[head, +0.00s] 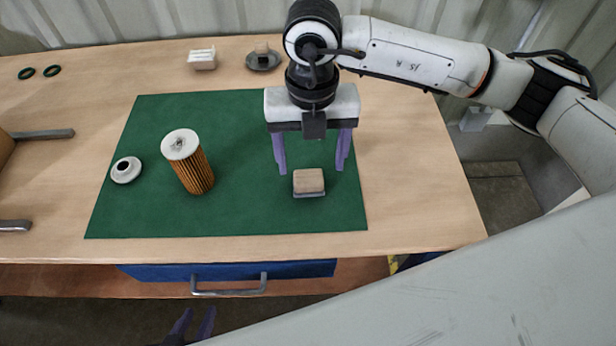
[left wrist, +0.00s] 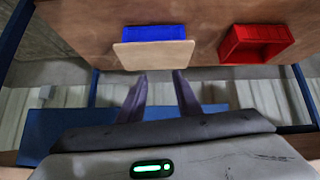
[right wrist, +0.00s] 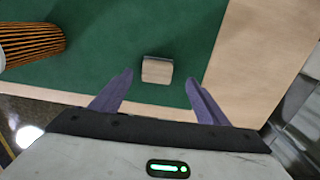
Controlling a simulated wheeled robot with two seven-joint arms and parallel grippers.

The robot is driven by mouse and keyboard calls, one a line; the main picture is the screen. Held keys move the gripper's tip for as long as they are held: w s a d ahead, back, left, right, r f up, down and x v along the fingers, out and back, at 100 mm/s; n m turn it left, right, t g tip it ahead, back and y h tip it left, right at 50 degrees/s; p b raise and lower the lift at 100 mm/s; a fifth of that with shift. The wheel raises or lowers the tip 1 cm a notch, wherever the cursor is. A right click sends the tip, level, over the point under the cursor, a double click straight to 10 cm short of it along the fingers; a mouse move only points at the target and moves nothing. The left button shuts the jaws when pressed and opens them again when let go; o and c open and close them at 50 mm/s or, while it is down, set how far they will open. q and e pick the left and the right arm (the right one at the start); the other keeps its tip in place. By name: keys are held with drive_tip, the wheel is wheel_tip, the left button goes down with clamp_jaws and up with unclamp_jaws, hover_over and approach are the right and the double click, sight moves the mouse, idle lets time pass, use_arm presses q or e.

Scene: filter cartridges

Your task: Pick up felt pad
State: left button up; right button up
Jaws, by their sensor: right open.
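The felt pad, a small block with a pale wooden top and a grey underside (head: 309,183), lies on the right front part of the green mat. It also shows in the right wrist view (right wrist: 157,70). My right gripper (head: 313,170) is open and points down just behind and above the pad. In the right wrist view (right wrist: 159,77) its purple fingers stand apart to either side of the pad, with nothing between them. My left gripper (head: 193,322) is low in front of the table, its fingers apart and empty. It also shows in the left wrist view (left wrist: 160,74).
A pleated orange filter cartridge (head: 195,170) with a white end stands on the green mat (head: 230,215), near a white ring-shaped cap (head: 126,170). Behind are green rings (head: 52,71), a white block (head: 202,59) and a grey dish (head: 263,62). A blue drawer (head: 300,269) is below.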

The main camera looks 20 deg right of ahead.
sight(308, 177)
drive_tip(key=f, duration=0.3)
drive_tip(key=f+p, duration=0.1)
drive_tip(key=f, duration=0.1)
drive_tip(key=shift+a+f, duration=0.3)
drive_tip(key=c, duration=1.1)
wheel_tip(308, 177, up, 10)
drive_tip(key=shift+b, duration=0.5)
drive_tip(key=shift+c, duration=0.2)
drive_tip(key=shift+r, duration=0.1)
drive_tip(key=shift+o, duration=0.9)
drive_tip(key=shift+c, duration=0.4)
